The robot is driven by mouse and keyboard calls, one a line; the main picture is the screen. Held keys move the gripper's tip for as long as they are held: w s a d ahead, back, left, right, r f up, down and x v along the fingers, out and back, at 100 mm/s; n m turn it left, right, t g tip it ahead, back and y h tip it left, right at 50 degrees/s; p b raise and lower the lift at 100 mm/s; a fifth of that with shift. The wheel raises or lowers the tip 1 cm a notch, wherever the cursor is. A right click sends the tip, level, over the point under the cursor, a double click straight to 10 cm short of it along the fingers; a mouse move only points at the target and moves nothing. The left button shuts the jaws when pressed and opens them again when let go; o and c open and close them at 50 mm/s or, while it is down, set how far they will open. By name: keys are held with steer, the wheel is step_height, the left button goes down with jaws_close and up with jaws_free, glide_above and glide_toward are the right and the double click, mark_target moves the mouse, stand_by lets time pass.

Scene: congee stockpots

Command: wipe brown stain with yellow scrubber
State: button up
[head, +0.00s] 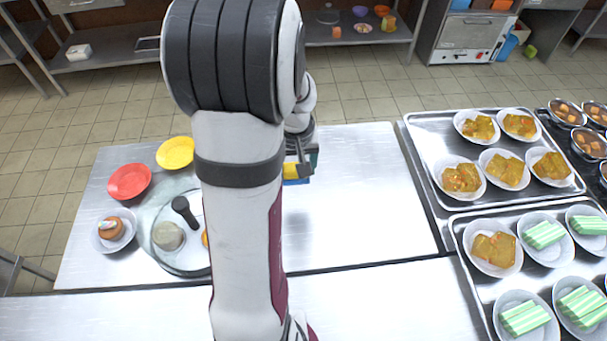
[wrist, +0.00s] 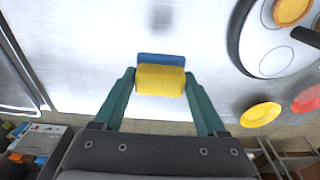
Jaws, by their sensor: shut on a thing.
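My gripper (wrist: 160,88) is shut on the yellow scrubber (wrist: 160,80), which has a blue layer along one side. The teal fingers hold it at its two ends. In the head view, the scrubber (head: 295,172) shows just right of my arm, over the steel table (head: 350,190). I cannot tell whether it touches the tabletop. I see no clear brown stain in either view. A faint grey patch lies on the metal beyond the scrubber in the wrist view; I cannot tell whether it is a shadow. My arm hides the middle of the table.
Left of my arm are a red plate (head: 129,181), a yellow plate (head: 175,152), a round tray (head: 165,255) with items on it, and a white dish (head: 113,243) with food. Trays (head: 455,190) of filled plates stand at right. The table right of my arm is clear.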

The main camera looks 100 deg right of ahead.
steer(key=w+d+f, duration=0.3)
steer(key=w+d, duration=0.8)
steer(key=shift+a+f, duration=0.1)
steer(key=shift+f, duration=3.2)
steer(key=shift+w+f, duration=0.55)
steer(key=shift+f, duration=0.15)
steer(key=shift+c, duration=0.6)
steer(key=shift+w, duration=4.55)
steer(key=shift+s, duration=4.95)
steer(key=shift+s+a, duration=0.1)
steer(key=shift+a, duration=0.9)
steer(key=shift+w+a, duration=0.1)
steer(key=shift+w, duration=4.75)
steer(key=shift+s+r, duration=0.1)
steer(key=shift+s, duration=4.8)
step_height(320, 180, up, 8)
